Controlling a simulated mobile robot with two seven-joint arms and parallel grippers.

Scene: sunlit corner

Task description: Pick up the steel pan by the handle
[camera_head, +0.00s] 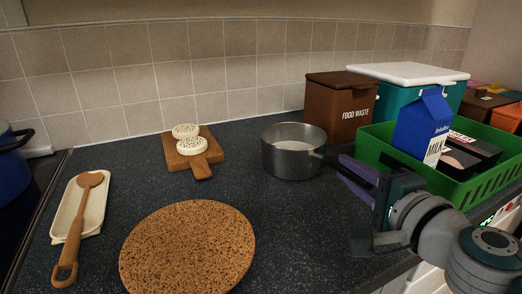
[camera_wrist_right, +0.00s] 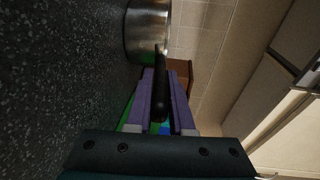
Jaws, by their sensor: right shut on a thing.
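The steel pan (camera_head: 293,158) is near the middle of the dark counter, upright, with its black handle pointing right toward my arm. My right gripper (camera_head: 350,174) is at the handle, its purple fingers closed on it. In the right wrist view, the black handle (camera_wrist_right: 160,95) runs between the two fingers, and the steel side of the pan (camera_wrist_right: 148,32) shows beyond them. The pan looks level and appears to rest on the counter; I cannot see its underside. My left gripper is out of view.
A green crate (camera_head: 478,185) with a milk carton (camera_head: 421,127) stands right of the pan. A brown food waste bin (camera_head: 340,105) is close behind it. A round cork mat (camera_head: 188,250), a wooden board (camera_head: 202,168) and a spoon rest (camera_head: 94,212) lie left.

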